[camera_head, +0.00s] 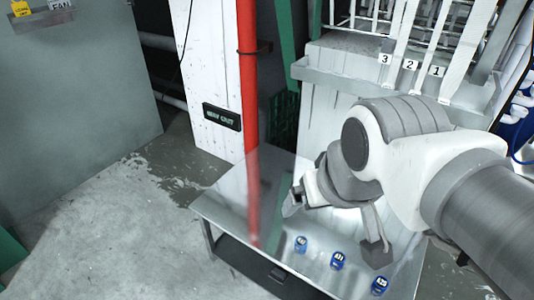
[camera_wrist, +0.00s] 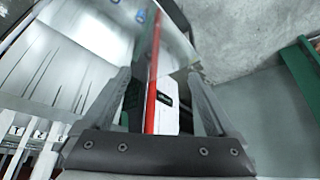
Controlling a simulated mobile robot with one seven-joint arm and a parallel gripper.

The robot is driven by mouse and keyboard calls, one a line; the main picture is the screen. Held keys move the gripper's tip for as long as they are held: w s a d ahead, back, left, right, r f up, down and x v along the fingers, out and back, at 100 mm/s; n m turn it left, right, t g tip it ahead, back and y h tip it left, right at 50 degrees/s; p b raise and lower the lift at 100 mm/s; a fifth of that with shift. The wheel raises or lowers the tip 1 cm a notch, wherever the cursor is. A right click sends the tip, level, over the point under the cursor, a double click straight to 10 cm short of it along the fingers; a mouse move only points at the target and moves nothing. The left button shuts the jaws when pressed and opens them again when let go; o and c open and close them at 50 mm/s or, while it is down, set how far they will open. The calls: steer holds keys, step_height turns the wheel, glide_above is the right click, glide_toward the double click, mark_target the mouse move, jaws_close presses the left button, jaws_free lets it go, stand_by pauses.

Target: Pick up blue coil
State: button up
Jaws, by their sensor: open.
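Several small blue coils with pale labels stand in a slanting row on the shiny metal table: one far left (camera_head: 301,245), one in the middle (camera_head: 338,261) and one near right (camera_head: 379,285). My gripper (camera_head: 332,228) is above the table, behind and above the row, its fingers apart with nothing between them. In the wrist view my gripper (camera_wrist: 158,73) is also spread and empty. A blue coil (camera_wrist: 140,16) shows there near the top edge, beyond the fingertips.
The metal table (camera_head: 235,205) is otherwise bare on its left side and mirrors a red pipe (camera_head: 247,80). The pipe stands behind it. A white machine with numbered straps (camera_head: 410,64) rises behind my arm. Open concrete floor (camera_head: 110,225) lies left.

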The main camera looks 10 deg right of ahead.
steer(key=w+d+f+m+g+y+p, duration=0.1)
steer(key=w+d+f+m+y, duration=0.1)
steer(key=w+f+m+y, duration=0.6)
steer(key=w+d+f+m+g+y, duration=0.15)
steer(key=w+f+m, duration=0.4)
steer(key=f, duration=0.55)
steer(key=s+d+f+m+t+h, duration=0.2)
steer(key=d+f+m+t, duration=0.3)
steer(key=f+m, duration=0.6)
steer(key=s+d+f+m+t+h, duration=0.3)
steer(key=d+f+m, duration=0.4)
steer(key=f, duration=0.8)
steer(key=b, duration=0.3)
glide_toward(303, 242)
steer(key=shift+t, duration=0.35)
steer(key=w+a+f, duration=0.2)
steer(key=shift+w+f, duration=0.2)
steer(key=shift+f, duration=0.05)
steer(key=x, duration=0.1)
steer(key=b+x, duration=0.1)
steer(key=x, duration=0.2)
steer(key=shift+w+d+f, duration=0.15)
steer(key=shift+w, duration=0.55)
steer(key=c, duration=1.4)
